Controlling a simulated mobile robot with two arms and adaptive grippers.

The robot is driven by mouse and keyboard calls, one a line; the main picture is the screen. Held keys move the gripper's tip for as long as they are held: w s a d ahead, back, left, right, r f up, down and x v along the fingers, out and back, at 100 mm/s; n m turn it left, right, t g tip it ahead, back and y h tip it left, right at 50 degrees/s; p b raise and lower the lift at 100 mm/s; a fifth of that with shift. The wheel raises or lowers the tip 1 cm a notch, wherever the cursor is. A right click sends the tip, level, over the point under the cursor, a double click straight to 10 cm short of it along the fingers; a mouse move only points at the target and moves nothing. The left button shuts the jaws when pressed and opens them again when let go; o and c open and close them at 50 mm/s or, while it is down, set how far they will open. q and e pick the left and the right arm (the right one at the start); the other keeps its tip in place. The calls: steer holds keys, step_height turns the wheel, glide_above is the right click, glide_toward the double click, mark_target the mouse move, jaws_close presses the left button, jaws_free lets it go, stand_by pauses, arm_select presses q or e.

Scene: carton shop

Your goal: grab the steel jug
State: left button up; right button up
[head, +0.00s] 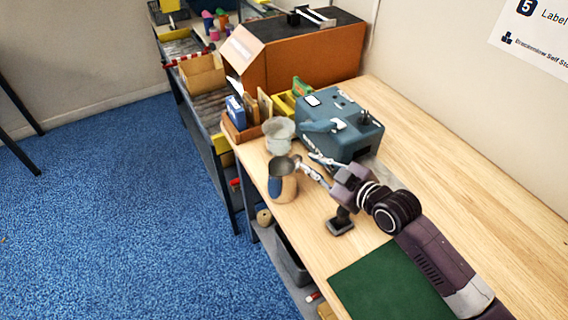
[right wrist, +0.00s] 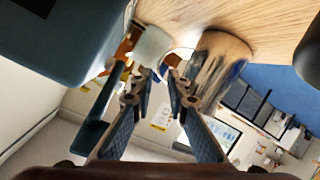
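The steel jug (head: 282,184) stands upright on the wooden bench near its left edge, its shiny side reflecting blue floor and wood. In the right wrist view the jug (right wrist: 223,62) is just right of the fingertips. My right gripper (head: 309,164) is beside the jug's upper right side, close to the rim. In the right wrist view its two fingers (right wrist: 160,84) are apart with a gap between the tips. Whether a tip touches the jug or its handle, I cannot tell. My left gripper is in neither view.
A pale grey pot (head: 279,135) stands just behind the jug. A blue-grey machine (head: 350,143) is behind my right gripper. A wooden tray with boxes (head: 239,132) and a large orange-brown carton (head: 318,62) stand farther back. A green mat (head: 388,290) lies in front.

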mark_target(300, 157)
steer(key=x, duration=0.2)
steer(key=shift+w+a+p, duration=0.15)
steer(key=shift+a+p, duration=0.15)
steer(key=shift+p, duration=0.1)
steer(key=p+x, duration=0.1)
steer(key=x, duration=0.2)
steer(key=shift+w+f, duration=0.25)
steer(key=shift+w, duration=0.15)
steer(key=shift+w+a+f, duration=0.15)
steer(key=shift+w+a, duration=0.05)
steer(key=shift+a, duration=0.05)
steer(key=c, duration=0.4)
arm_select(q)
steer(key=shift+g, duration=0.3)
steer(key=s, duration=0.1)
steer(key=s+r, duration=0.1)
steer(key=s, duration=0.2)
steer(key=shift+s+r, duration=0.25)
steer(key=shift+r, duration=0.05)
arm_select(e)
jaws_close()
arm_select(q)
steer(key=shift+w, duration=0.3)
